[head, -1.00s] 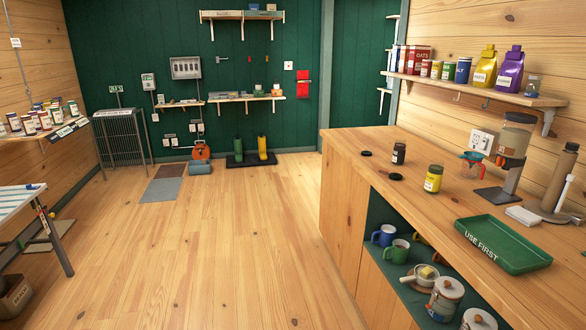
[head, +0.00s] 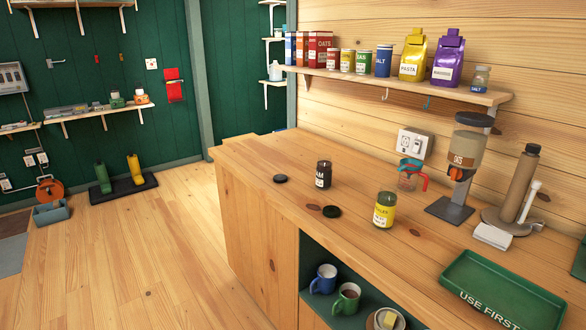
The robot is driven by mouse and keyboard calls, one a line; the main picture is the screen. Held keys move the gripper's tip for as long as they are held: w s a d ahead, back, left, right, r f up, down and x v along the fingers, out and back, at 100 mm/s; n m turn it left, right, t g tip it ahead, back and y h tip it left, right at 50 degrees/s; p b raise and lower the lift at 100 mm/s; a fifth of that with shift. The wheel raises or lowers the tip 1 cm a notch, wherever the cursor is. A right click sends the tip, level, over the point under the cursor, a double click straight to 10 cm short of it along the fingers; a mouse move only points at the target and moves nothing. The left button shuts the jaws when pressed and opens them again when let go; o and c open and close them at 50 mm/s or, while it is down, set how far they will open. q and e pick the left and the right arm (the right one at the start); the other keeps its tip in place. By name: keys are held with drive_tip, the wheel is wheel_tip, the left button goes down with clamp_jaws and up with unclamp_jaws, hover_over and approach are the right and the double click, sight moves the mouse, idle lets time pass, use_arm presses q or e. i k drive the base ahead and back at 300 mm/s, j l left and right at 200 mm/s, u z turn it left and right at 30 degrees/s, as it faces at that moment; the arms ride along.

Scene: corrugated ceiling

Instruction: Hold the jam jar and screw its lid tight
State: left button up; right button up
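The jam jar (head: 323,175) is a small dark jar with a label ending in "AM", standing upright on the wooden counter. A dark round lid (head: 280,179) lies flat on the counter to its left. A second dark lid (head: 332,211) lies in front of the jar, to its right. I cannot tell which lid belongs to the jam jar. A yellow-labelled jar (head: 384,210) stands to the right, and its top is hard to make out. Neither of my grippers shows in the head view.
The wooden counter (head: 262,157) is clear at its far left end. A measuring jug (head: 409,177), a dispenser (head: 464,165) and a green tray (head: 480,265) stand to the right. Mugs (head: 347,298) sit in the open shelf below. A wall shelf (head: 400,83) hangs above.

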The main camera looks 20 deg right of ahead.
sight(324, 164)
drive_tip(key=i+j+z, duration=0.1)
drive_tip(key=i+z, duration=0.35)
drive_tip(key=i+j+z, duration=0.2)
drive_tip(key=z, duration=0.25)
drive_tip(key=i+j+z, duration=0.25)
drive_tip(key=z, duration=0.15)
drive_tip(key=i+j+z, duration=0.2)
drive_tip(key=j+z, duration=0.25)
drive_tip(key=i+j+z, duration=0.15)
drive_tip(key=j+z, duration=0.25)
drive_tip(key=j, duration=0.2)
drive_tip(key=j+z, duration=0.35)
drive_tip(key=j, duration=0.25)
drive_tip(key=j+z, duration=0.4)
drive_tip(key=j, duration=0.25)
drive_tip(key=i, duration=0.05)
